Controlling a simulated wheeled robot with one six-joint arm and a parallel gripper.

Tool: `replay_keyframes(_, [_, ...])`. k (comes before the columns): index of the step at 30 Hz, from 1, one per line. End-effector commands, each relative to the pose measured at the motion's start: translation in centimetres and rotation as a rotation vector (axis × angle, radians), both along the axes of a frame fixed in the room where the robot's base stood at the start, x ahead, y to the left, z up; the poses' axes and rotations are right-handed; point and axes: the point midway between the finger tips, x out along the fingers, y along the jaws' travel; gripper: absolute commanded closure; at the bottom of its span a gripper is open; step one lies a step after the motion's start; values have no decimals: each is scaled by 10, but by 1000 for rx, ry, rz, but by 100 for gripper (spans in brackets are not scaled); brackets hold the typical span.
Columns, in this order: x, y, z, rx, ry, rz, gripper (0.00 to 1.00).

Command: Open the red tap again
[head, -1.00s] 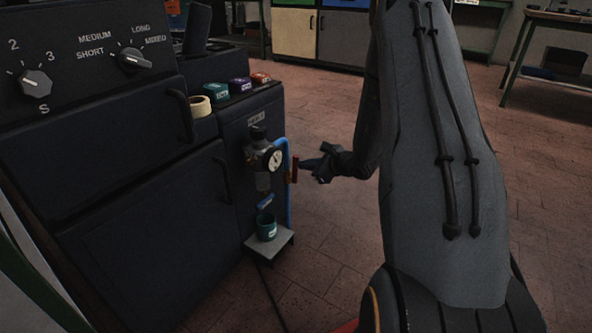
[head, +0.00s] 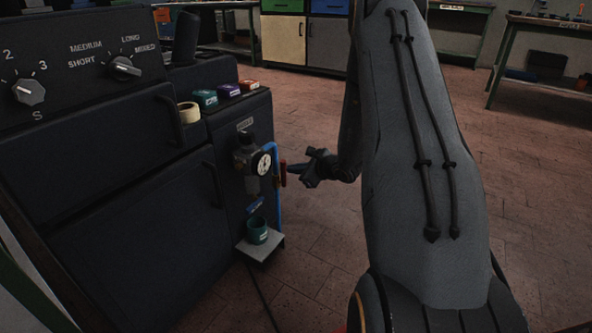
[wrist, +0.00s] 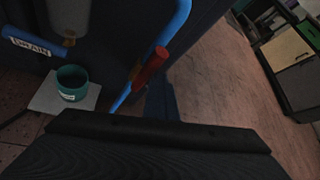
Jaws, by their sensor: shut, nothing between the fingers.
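The red tap (head: 283,174) is a small red handle on the blue pipe (head: 278,205) at the right side of the dark machine. It stands roughly upright, about in line with the pipe. The wrist view shows the red handle (wrist: 150,67) lying close along the pipe. My gripper (head: 291,169) is shut and empty. Its tip is just right of the handle in the head view; I cannot tell whether they touch.
A gauge (head: 261,163) sits left of the pipe. A blue drain lever (wrist: 32,44) hangs above a teal cup (head: 257,231) on a small grey shelf (head: 262,250). Small boxes (head: 228,91) and a tape roll (head: 188,112) lie on the machine ledge.

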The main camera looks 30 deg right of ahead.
Motion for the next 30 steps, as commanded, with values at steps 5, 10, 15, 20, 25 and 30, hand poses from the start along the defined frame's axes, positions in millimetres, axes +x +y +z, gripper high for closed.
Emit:
replay_keyframes(5, [-2,15,-1,6,2,31,100])
replay_keyframes(10, [2,7,-2,5,1,32,100])
replay_keyframes(15, [10,-23,-2,3,0,18,100])
replay_keyframes(20, [-17,-30,1,5,5,9,100])
replay_keyframes(25, [-50,-31,1,5,5,7,100])
replay_keyframes(30, [-76,-30,0,3,3,8,100])
